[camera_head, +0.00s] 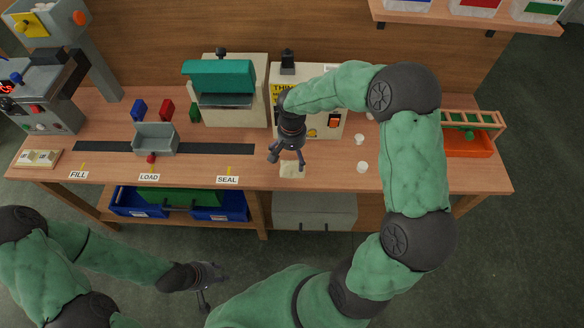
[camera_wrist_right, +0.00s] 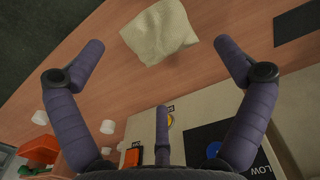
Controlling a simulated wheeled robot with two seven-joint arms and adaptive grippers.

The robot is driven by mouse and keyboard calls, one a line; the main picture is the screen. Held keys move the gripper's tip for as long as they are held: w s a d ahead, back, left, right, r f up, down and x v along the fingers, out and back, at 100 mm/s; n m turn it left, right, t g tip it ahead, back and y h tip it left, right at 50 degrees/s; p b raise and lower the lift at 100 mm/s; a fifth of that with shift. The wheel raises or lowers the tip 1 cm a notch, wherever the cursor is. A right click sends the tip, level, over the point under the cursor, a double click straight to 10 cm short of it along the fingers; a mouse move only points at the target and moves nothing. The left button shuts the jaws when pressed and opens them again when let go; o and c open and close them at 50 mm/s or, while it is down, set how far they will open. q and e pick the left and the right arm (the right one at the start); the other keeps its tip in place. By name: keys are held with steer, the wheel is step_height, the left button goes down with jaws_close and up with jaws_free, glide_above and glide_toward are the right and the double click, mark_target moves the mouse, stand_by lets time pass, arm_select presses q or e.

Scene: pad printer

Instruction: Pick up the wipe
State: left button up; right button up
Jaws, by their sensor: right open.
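The wipe (camera_head: 292,170) is a cream, crumpled cloth lying flat on the wooden table near its front edge. In the right wrist view the wipe (camera_wrist_right: 158,32) lies beyond the spread fingers, with clear space between. My right gripper (camera_head: 287,152) is open and points down just above and behind the wipe, apart from it. Its fingers also show spread and empty in the right wrist view (camera_wrist_right: 160,75). My left gripper (camera_head: 207,288) hangs low in front of the table, away from the wipe; its fingers look apart and empty.
Behind my right gripper stands a cream machine with a yellow label (camera_head: 283,95). White cups (camera_head: 362,167) stand to its right, with an orange tray (camera_head: 468,143) farther right. A grey bin (camera_head: 155,139) and a dark strip (camera_head: 215,149) are at left. The table around the wipe is clear.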

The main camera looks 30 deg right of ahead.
mark_target(292, 164)
steer(key=shift+s+f+b, duration=0.1)
steer(key=shift+f+b, duration=1.3)
steer(key=shift+f, duration=1.8)
steer(key=shift+r, duration=0.1)
steer(key=c, duration=1)
